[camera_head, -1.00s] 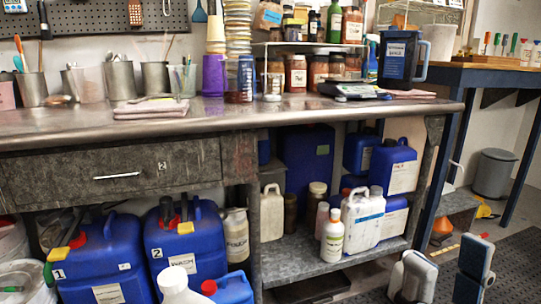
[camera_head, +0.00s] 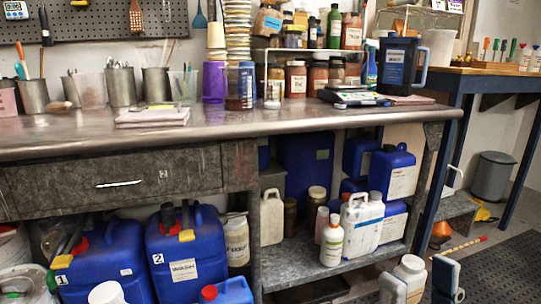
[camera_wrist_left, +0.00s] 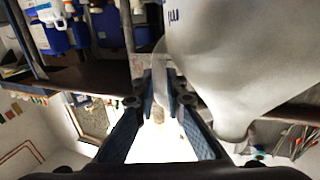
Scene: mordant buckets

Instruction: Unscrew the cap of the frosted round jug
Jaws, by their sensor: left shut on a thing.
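The frosted round jug (camera_wrist_left: 235,55) fills the upper right of the left wrist view as a large, whitish, rounded body. My left gripper (camera_wrist_left: 163,85) is shut on the jug's handle. In the head view a white rounded top (camera_head: 106,293) at the bottom edge looks like the jug's upper end; the rest is below the picture, and so is my left gripper. I cannot make out the cap clearly. My right gripper (camera_head: 419,284) is at the lower right, its fingers apart, away from the white top.
A white jar (camera_head: 411,267) shows between the right fingers; I cannot tell whether they touch it. A blue jug with a red cap (camera_head: 234,291) is beside the white top. Blue wash containers (camera_head: 105,262) stand under the bench (camera_head: 250,128).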

